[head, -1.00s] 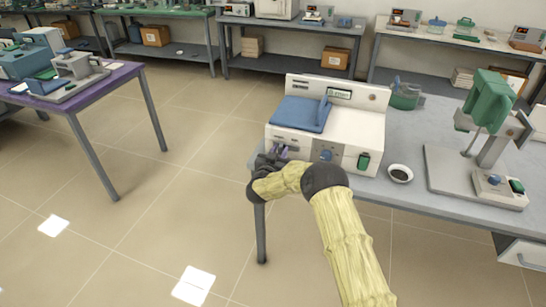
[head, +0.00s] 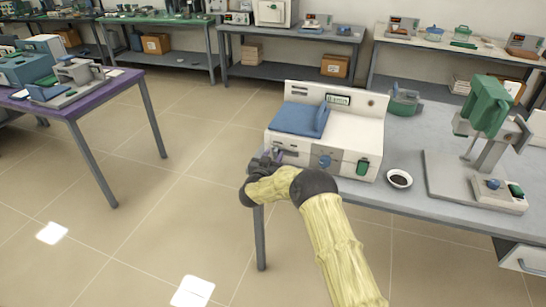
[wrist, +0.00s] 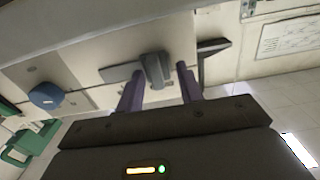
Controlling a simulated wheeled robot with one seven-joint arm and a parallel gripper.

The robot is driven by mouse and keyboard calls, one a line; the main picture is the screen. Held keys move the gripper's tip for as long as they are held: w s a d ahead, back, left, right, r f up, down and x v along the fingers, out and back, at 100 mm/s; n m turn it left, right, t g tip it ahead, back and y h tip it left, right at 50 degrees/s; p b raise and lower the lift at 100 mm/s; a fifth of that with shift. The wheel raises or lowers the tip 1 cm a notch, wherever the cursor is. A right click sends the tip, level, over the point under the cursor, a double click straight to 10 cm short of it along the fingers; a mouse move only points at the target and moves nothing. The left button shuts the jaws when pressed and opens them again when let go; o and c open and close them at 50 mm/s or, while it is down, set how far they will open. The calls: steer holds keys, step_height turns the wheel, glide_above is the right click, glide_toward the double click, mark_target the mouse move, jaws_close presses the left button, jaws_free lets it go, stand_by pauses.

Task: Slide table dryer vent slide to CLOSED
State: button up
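The cream table dryer (head: 350,130) with a blue lid (head: 296,118) stands on the grey table. My gripper (head: 275,155) is at the lower left of its front face. In the wrist view, the grey tab of the vent slide (wrist: 155,70) stands out from the cream panel. The two purple fingers of my gripper (wrist: 160,82) are apart, one on each side of the tab. The left finger looks close to the tab, and a small gap shows at the right one. I cannot tell whether either touches. The slide's markings are not readable.
A small dark-filled dish (head: 399,179) and a green-headed stand device (head: 487,110) are to the right on the table (head: 420,130). Open floor lies to the left.

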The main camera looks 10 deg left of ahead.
steer(key=shift+a, duration=0.1)
steer(key=s+a, duration=0.3)
steer(key=s, duration=1.4)
steer(key=shift+b, duration=0.3)
